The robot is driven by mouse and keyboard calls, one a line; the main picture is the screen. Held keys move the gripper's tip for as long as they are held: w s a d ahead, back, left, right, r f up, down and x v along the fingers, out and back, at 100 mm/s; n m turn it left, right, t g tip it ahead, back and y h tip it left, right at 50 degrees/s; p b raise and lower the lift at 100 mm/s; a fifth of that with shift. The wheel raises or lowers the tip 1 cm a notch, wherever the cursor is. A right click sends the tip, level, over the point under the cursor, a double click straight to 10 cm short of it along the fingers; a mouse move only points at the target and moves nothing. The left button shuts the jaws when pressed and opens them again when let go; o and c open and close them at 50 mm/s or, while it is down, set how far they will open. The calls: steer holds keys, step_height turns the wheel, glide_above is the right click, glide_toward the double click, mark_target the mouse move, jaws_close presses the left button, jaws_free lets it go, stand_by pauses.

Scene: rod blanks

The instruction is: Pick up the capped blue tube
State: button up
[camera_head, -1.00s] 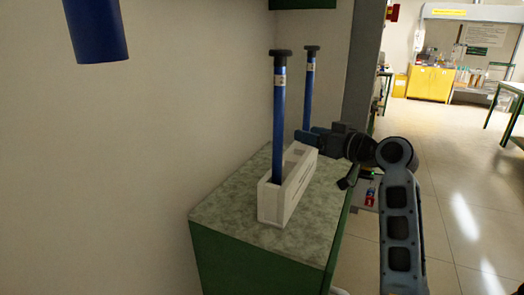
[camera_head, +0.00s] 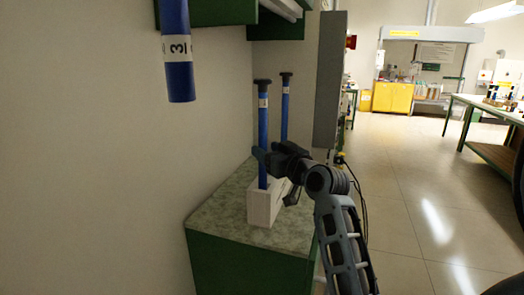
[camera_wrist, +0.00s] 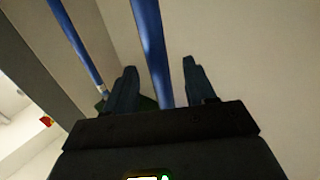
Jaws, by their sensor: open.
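Two blue tubes with black caps and white label bands stand upright in a white rack. The front tube (camera_head: 263,130) is at left in the head view, and the rear tube (camera_head: 284,115) is behind it to the right. The rack (camera_head: 262,207) sits on a counter and is partly hidden by my arm. My gripper (camera_head: 260,157) is open at the front tube, above the rack. In the wrist view, a blue tube (camera_wrist: 152,45) passes between the open fingers, with gaps on both sides. The other tube (camera_wrist: 75,40) is outside the fingers at left.
A blue cylinder (camera_head: 177,50) with a white label marked 3 hangs into the upper left of the head view. The speckled counter (camera_head: 215,215) has bare space around the rack. A wall borders it at left, and a grey panel (camera_head: 328,80) stands behind at right.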

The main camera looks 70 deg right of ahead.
mark_target(265, 148)
steer(key=shift+x, duration=1.7)
steer(key=shift+r, duration=0.1)
jaws_close()
